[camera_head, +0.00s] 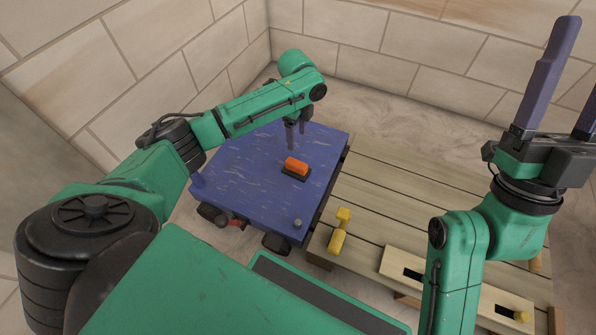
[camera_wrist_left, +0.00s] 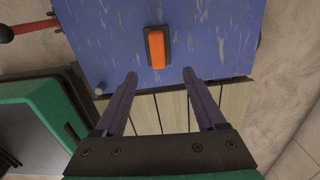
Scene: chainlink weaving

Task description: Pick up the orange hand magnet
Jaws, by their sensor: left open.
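The orange hand magnet (camera_head: 296,166) lies on the blue tabletop (camera_head: 245,185), an orange handle on a dark base. It also shows in the left wrist view (camera_wrist_left: 157,50), upper middle, beyond the fingertips and lined up between them. My left gripper (camera_head: 297,135) is above the tabletop near the magnet, not touching it. In the left wrist view its two fingers (camera_wrist_left: 160,73) are apart with nothing between them. My right gripper (camera_head: 575,60) is raised at the far right, its fingers pointing up and spread, with nothing seen between them; one finger is partly cut off.
A slatted wooden bench (camera_head: 385,180) adjoins the blue table on the right. A yellow tool (camera_head: 339,232) and a slotted pale board (camera_head: 455,288) with a yellow knob lie on it. A grey knob (camera_head: 297,223) stands at the blue table's near corner. Tiled walls close off the back and left.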

